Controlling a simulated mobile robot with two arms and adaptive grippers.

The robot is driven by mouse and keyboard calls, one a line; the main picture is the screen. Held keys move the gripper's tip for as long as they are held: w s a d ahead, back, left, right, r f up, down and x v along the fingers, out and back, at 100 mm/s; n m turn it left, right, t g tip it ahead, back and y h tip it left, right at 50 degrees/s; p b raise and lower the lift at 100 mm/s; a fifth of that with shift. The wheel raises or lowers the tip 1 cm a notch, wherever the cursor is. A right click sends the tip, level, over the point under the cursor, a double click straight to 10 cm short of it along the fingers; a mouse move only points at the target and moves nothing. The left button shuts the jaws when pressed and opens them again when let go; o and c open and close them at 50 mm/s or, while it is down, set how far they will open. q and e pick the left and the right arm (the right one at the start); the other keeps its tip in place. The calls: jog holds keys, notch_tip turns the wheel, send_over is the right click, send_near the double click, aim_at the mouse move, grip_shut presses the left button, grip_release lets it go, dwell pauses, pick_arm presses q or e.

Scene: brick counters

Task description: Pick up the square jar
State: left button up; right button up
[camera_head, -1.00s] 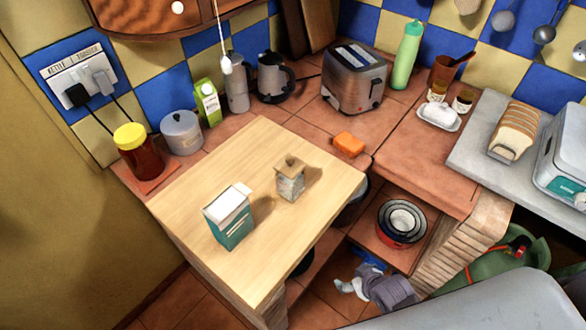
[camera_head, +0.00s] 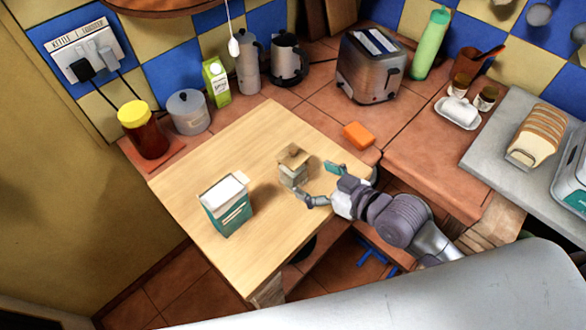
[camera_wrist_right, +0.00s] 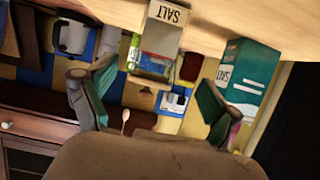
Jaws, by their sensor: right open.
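The square jar (camera_head: 293,172) stands upright on the wooden board (camera_head: 215,150), with a light body and a tan lid. In the right wrist view the jar (camera_wrist_right: 165,30) is upside down, and its body reads SALT. My right gripper (camera_head: 314,180) is open and low over the board, just right of the jar. In the wrist view its fingers (camera_wrist_right: 143,88) are spread with the jar ahead, roughly between them. I cannot tell whether either finger touches it. A teal salt carton (camera_head: 230,210) stands left of the jar, and also shows in the wrist view (camera_wrist_right: 245,80). My left gripper is not in view.
An orange sponge (camera_head: 358,135) lies behind my right gripper. A toaster (camera_head: 370,68), a kettle (camera_head: 288,62) and a yellow-lidded jar (camera_head: 145,130) stand along the back and left. The front of the board is clear.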

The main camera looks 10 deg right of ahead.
aim_at(301, 172)
jog(key=x, duration=0.3)
jog(key=shift+w+f, duration=0.1)
jog(key=shift+d+f+p+x, duration=0.15)
jog(key=shift+p+x, duration=0.25)
jog(key=shift+x, duration=0.95)
jog(key=shift+d+f+p+x, duration=0.1)
jog(key=shift+p+x, duration=0.3)
jog(key=shift+x, duration=0.95)
jog(key=shift+d+r, duration=0.1)
jog(key=shift+r, duration=0.05)
jog(key=c, duration=1.5)
